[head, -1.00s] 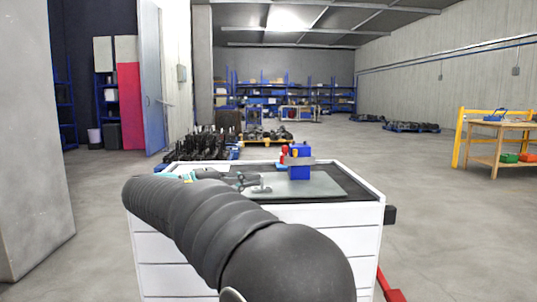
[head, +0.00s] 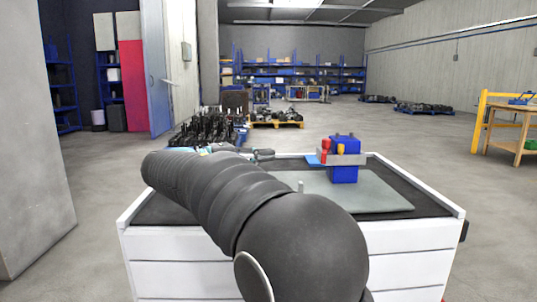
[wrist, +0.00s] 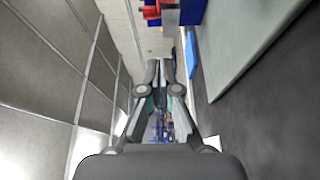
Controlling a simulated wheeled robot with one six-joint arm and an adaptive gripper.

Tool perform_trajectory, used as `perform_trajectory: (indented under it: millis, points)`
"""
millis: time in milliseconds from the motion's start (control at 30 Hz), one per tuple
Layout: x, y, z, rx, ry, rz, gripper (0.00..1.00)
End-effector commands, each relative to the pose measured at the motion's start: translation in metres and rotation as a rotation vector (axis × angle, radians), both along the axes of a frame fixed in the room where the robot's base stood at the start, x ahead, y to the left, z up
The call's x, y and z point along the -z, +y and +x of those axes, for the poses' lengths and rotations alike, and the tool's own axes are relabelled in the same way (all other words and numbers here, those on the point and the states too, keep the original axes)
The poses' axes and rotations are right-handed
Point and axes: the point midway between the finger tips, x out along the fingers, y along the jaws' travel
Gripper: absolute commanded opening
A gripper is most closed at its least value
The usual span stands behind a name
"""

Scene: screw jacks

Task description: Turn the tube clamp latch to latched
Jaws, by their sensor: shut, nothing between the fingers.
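The tube clamp appears to be the blue block (head: 344,174) with a grey crossbar (head: 347,160) on the cart's grey plate. Red (head: 326,146) and yellow (head: 341,147) parts stand at it, and a flat blue piece (head: 312,159) sticks out at its left. I cannot tell which part is the latch. In the wrist view, a red part (wrist: 151,12) and a long blue piece (wrist: 192,55) show ahead and right. My gripper (wrist: 166,62) is shut and empty, apart from these parts. In the head view my gripper (head: 264,155) is left of the block, partly hidden by my arm.
The white cart (head: 410,240) has a dark top with a grey plate (head: 385,193). A small post (head: 300,186) stands on the plate. Pallets of dark parts (head: 275,118) lie behind, and a wooden workbench (head: 510,130) stands right.

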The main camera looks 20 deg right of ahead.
Motion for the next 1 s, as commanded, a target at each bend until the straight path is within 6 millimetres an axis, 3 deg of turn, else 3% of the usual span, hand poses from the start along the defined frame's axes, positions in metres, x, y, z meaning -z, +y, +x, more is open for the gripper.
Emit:
perform_trajectory:
  millis: [433,700,1000]
  points:
    - [-0.001,-0.082,0.01,0.001,0.001,0.0,0.0]
    - [0.0,-0.103,-0.01,-0.004,0.001,0.0,0.0]
    - [0.0,-0.108,-0.014,-0.005,0.001,0.0,0.0]
